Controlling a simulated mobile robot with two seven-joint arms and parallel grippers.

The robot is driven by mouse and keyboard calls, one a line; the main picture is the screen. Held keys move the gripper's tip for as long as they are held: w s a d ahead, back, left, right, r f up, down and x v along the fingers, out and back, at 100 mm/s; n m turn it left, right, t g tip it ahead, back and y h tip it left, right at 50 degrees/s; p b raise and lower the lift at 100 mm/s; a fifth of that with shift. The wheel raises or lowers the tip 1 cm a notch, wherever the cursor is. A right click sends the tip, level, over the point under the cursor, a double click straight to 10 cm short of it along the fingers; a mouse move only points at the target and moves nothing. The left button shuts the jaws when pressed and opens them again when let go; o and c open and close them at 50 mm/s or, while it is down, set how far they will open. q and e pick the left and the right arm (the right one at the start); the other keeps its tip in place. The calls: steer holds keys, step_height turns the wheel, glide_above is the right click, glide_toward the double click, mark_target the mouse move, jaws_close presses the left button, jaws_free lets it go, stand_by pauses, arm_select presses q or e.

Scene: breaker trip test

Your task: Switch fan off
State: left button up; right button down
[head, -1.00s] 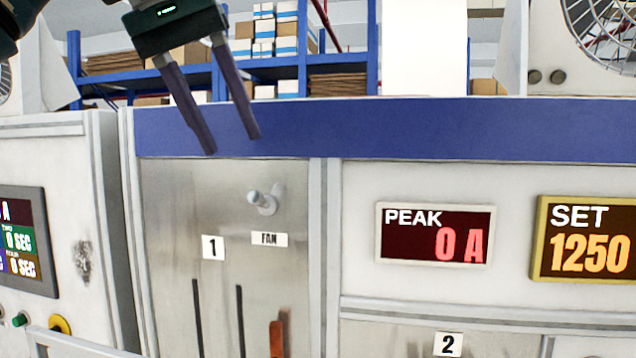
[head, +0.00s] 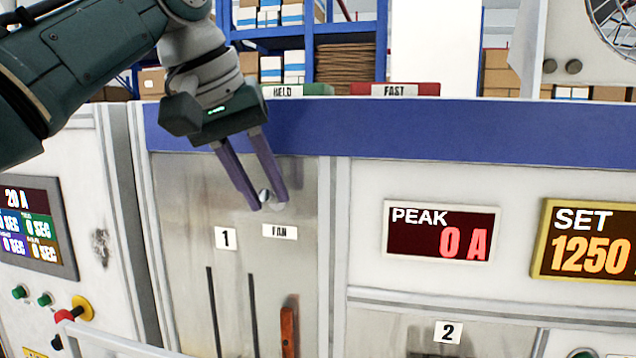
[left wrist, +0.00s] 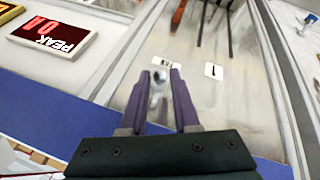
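The fan switch (head: 265,197) is a small silver toggle on the metal panel (head: 185,215), just above the "FAN" label (head: 280,232). My left gripper (head: 268,204) is at the switch, with its two purple fingers apart. In the left wrist view the toggle (left wrist: 158,80) shows between the open fingertips (left wrist: 160,72), with gaps beside it. In the head view the fingers partly hide the switch. Whether a finger touches it I cannot tell. My right gripper is not in view.
A "PEAK 0 A" display (head: 441,231) and a "SET 1250" display (head: 590,240) are to the right. An orange-brown handle (head: 288,330) and dark slots are below the switch. A blue rail (head: 420,128) runs above the panel.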

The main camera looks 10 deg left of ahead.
arm_select(q)
jaws_close()
steer(key=shift+s+f+t+b, duration=0.1)
steer(key=shift+f+t+b, duration=0.2)
steer(key=shift+b, duration=0.45)
steer(key=f+t+b, duration=0.1)
steer(key=t+b, duration=0.1)
steer(key=b, duration=0.3)
steer(key=f+t+b, duration=0.1)
steer(key=t+b, duration=0.2)
steer(key=b, duration=0.1)
steer(key=f+m+t+h+b, duration=0.1)
steer(key=t+b, duration=0.2)
steer(key=b, duration=0.2)
steer(key=shift+s+f+b, duration=0.35)
steer(key=shift+s, duration=0.05)
steer(key=shift+t+b, duration=0.7)
steer(key=shift+b, duration=0.3)
steer(key=shift+d+r, duration=0.1)
